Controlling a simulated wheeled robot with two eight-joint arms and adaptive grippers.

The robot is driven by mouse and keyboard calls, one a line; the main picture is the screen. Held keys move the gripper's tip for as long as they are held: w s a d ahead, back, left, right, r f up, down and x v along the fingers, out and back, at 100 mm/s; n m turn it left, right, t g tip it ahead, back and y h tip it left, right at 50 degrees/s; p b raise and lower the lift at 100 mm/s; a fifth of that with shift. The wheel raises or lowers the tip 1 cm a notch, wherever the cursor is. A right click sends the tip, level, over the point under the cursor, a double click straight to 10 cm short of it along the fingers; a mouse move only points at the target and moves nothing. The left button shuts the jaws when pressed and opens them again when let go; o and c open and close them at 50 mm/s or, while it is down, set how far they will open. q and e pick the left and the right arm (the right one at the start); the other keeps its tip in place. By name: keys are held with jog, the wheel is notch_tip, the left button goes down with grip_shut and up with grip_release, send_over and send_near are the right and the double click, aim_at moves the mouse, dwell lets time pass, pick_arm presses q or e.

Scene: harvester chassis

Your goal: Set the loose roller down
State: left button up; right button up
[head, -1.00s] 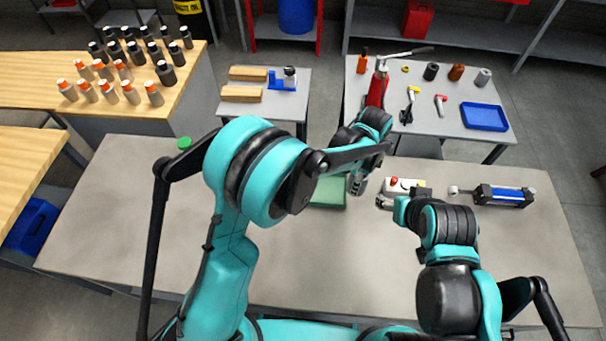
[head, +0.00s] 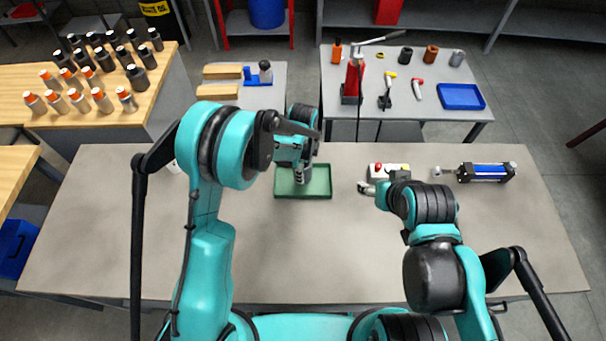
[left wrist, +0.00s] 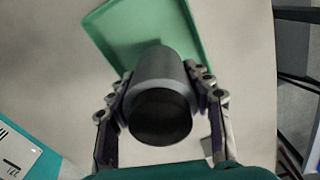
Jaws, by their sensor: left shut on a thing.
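My left gripper (head: 302,176) is over the green tray (head: 321,190) in the head view. In the left wrist view, the left gripper (left wrist: 163,100) is shut on a grey roller (left wrist: 160,68) with a dark end face. Its fingers lie on both sides of the roller. The green tray (left wrist: 118,32) shows behind the roller, and no other thing shows in its visible part. I cannot tell how large the gap between roller and tray is. My right gripper (head: 367,188) is beside the control box (head: 389,170); its fingers are too small to read.
A blue cylinder (head: 486,172) lies at the right of the grey workbench (head: 110,220). Behind stands a table with a red jack (head: 353,80) and a blue tray (head: 461,96). Several bottles (head: 104,99) stand on the wooden bench at left. The workbench front is clear.

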pick_arm(q)
notch_tip(320, 180, down, 3)
jog(key=shift+f, duration=0.15)
jog(key=shift+f+b, duration=0.15)
jog(key=shift+b, duration=0.25)
jog(key=o, duration=1.6)
